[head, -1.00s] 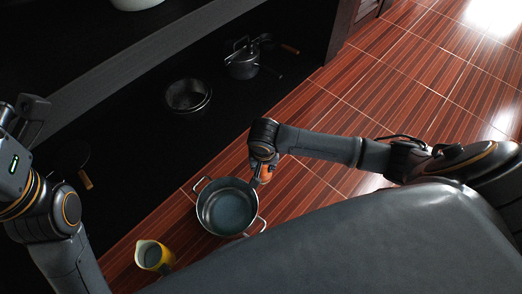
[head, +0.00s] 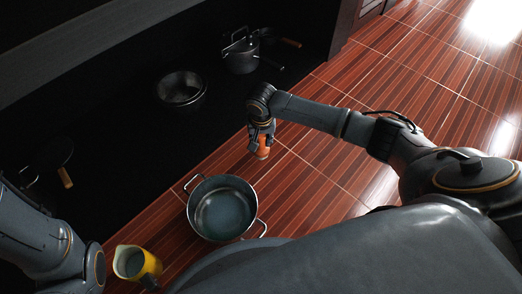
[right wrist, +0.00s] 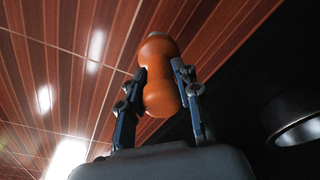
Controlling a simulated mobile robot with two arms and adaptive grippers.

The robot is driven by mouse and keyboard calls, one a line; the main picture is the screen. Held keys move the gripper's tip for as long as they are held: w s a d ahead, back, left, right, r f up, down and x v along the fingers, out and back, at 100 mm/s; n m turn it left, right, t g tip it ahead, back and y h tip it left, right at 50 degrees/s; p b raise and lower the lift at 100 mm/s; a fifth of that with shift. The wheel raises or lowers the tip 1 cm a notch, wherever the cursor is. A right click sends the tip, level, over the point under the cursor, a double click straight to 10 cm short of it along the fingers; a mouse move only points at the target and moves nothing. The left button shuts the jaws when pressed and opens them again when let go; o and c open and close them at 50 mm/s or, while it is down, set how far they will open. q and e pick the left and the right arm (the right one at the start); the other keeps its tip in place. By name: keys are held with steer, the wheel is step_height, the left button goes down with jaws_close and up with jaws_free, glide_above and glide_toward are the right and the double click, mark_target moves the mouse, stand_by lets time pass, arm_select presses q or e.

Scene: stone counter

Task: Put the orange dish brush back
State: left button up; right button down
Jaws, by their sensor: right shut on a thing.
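My right gripper (head: 262,136) is shut on the orange dish brush (head: 263,150), beyond and a little right of the large steel pot in the head view. In the right wrist view the gripper (right wrist: 160,92) has a finger on each side of the brush's rounded, narrow-waisted orange body (right wrist: 160,75), with a darker end at the top. Bristles cannot be made out. Whether the brush touches the surface below is unclear. My left arm shows at the lower left of the head view, but its gripper is not in view.
The two-handled steel pot (head: 222,208) stands on the red-brown striped surface (head: 318,185). A yellow jug (head: 148,266) stands to its lower left. The dark shelf behind holds stacked bowls (head: 181,88), a lidded pot (head: 240,52) and a pan (head: 52,153). The striped surface at right is clear.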

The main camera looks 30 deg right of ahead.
mark_target(261, 144)
steer(key=shift+w+d+f+b, duration=0.2)
steer(key=shift+w+f+b, duration=0.3)
steer(key=shift+f, duration=0.15)
step_height(261, 144, down, 4)
steer(key=b, duration=0.2)
steer(key=shift+w+d+r+b, duration=0.1)
steer(key=shift+w+r+b, duration=0.05)
steer(key=shift+r+b, duration=0.15)
steer(key=shift+r, duration=0.1)
steer(key=c, duration=1)
jaws_free()
steer(key=shift+o, duration=0.2)
